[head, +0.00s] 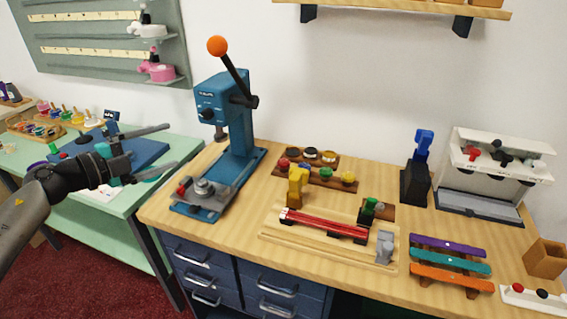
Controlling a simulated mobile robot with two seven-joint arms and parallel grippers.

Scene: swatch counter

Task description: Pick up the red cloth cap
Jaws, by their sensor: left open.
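A small round red cap (284,163) sits at the left end of the front row on a wooden holder, on the wooden counter right of the blue press. It looks like the red cloth cap, though the cloth is too small to make out. Blue, green (326,173) and yellow (348,177) caps share its row. My left gripper (172,147) is open and empty, above the green table's right edge. It is left of the press and well apart from the red cap. My right gripper is not in view.
The tall blue press (238,125) with an orange-knobbed lever stands between my left gripper and the red cap. A yellow clamp (297,185) and a wooden jig (330,236) with red strips are just in front of the caps. Drawers lie below the counter.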

